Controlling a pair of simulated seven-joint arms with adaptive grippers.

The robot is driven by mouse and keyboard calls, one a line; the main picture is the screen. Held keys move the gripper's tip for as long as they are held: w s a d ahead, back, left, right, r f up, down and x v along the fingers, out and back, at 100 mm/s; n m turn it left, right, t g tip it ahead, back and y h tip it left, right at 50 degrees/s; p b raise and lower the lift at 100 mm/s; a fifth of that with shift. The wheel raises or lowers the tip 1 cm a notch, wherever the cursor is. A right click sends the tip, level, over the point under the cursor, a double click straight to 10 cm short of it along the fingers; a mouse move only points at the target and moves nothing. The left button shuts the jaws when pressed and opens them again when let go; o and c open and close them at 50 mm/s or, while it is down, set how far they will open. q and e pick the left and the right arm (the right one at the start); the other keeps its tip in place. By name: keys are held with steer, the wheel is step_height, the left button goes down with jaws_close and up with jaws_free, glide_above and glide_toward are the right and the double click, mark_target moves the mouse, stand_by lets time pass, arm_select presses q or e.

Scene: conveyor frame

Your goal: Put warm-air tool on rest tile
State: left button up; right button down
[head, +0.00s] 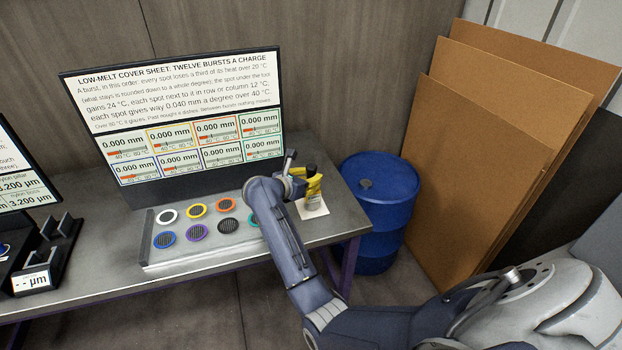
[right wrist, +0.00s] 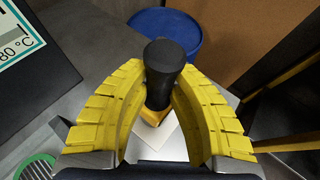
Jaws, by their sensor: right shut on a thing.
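The warm-air tool (head: 311,169) has a black cylindrical top and a yellow-orange lower part. It is upright at the right end of the table. In the right wrist view the tool (right wrist: 163,65) stands between the curved yellow fingers. My right gripper (head: 312,186) is shut on it. The white rest tile (head: 320,213) lies on the table under the tool, and part of it shows in the right wrist view (right wrist: 172,142). I cannot tell whether the tool's foot touches the tile. My left gripper is not in view.
A pale block (head: 160,258) with several coloured ring spots lies left of my right arm. A display board (head: 185,120) stands behind it. A blue barrel (head: 378,205) is beyond the table's right edge, with brown boards (head: 485,150) leaning farther right. Gauge stands (head: 45,255) are at far left.

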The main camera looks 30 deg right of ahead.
steer(key=c, duration=1.2)
jaws_free()
steer(key=shift+f, duration=0.15)
steer(key=shift+c, duration=0.2)
steer(key=shift+r, duration=0.2)
steer(key=shift+v, duration=2.75)
